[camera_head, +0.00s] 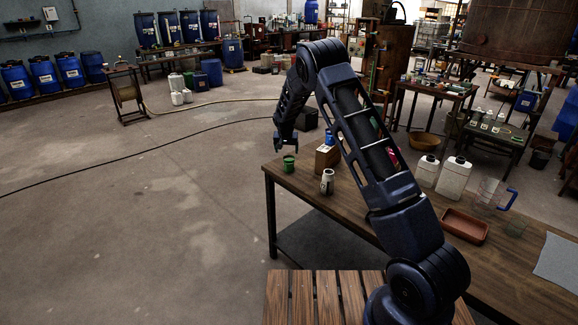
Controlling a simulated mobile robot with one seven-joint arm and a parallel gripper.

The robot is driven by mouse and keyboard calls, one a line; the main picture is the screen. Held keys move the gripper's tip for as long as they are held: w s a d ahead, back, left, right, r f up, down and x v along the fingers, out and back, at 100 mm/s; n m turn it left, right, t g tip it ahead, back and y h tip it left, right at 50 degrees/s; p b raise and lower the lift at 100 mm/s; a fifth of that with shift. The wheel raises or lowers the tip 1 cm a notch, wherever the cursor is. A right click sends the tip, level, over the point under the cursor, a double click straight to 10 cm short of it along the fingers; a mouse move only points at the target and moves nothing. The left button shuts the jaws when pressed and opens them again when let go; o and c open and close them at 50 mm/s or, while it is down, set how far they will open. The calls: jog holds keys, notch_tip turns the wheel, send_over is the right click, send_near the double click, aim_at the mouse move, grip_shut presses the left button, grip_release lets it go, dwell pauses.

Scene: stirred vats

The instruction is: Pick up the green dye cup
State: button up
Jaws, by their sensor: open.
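The green dye cup (289,164) stands upright near the far left corner of the wooden table (340,207). My gripper (286,150) is open and points down just above the cup, with its fingertips close to the rim. I cannot tell from this view whether the fingers touch the cup. The cup's body shows clearly below the fingers.
A white and dark can (327,181) and a brown box (327,157) stand to the cup's right. Further right are white jugs (453,178), a reddish tray (464,226) and a clear pitcher (488,196). Open floor lies left of the table. A wooden slatted surface (303,298) is in front.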

aim_at(289, 158)
jog(key=x, duration=0.3)
jog(key=shift+d+f, duration=0.1)
jog(key=shift+f, duration=0.05)
jog(key=shift+d+x, duration=0.2)
jog(key=shift+x, duration=1.15)
jog(key=shift+d+x, duration=0.15)
jog(key=shift+x, duration=1.2)
jog(key=shift+s, duration=0.15)
jog(key=c, duration=1.2)
jog(key=shift+o, duration=0.2)
